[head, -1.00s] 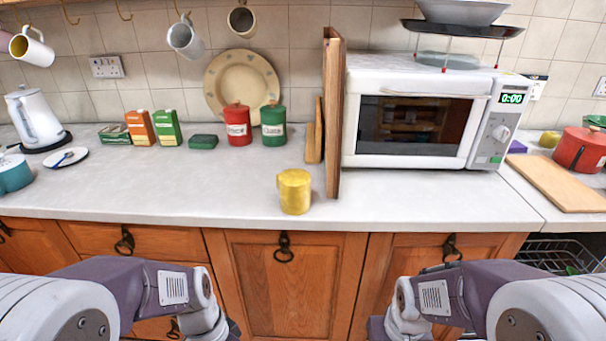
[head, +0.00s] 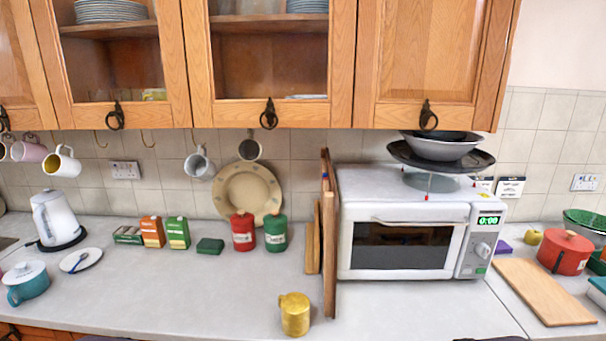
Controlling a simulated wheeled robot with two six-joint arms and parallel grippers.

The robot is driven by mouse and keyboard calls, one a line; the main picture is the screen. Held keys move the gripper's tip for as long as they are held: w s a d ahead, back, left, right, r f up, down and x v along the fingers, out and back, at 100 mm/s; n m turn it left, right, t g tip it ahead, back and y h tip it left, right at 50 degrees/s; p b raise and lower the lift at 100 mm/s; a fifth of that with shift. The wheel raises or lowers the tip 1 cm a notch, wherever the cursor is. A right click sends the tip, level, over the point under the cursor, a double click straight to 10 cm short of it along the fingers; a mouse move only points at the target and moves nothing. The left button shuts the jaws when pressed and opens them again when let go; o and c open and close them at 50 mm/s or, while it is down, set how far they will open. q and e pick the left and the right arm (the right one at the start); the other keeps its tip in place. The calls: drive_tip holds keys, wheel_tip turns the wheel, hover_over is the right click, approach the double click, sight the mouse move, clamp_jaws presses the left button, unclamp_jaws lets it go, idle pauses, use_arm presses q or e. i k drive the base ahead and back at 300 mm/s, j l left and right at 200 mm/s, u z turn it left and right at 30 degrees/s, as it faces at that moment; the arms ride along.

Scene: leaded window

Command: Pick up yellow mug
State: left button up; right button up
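The yellow mug (head: 295,315) stands upright on the grey counter (head: 180,300), near its front edge. Its handle is on the left side. It is just left of the wooden boards that stand on edge beside the microwave. Only small dark bits of my arms show at the bottom edge of the head view. Both of my grippers are out of the picture.
The upright wooden board (head: 329,240) stands close on the mug's right, with the white microwave (head: 405,240) beyond. A red canister (head: 243,233) and a green canister (head: 275,234) stand behind. Counter left of the mug is clear. Cabinets (head: 270,60) hang above.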

sight(294, 307)
drive_tip(key=z, duration=2)
drive_tip(key=k+j+u, duration=0.1)
drive_tip(key=k+j, duration=0.15)
drive_tip(key=k+j+u, duration=0.1)
drive_tip(key=j, duration=0.35)
drive_tip(key=k+j+u, duration=0.1)
drive_tip(key=k+j, duration=0.2)
drive_tip(key=j, duration=0.1)
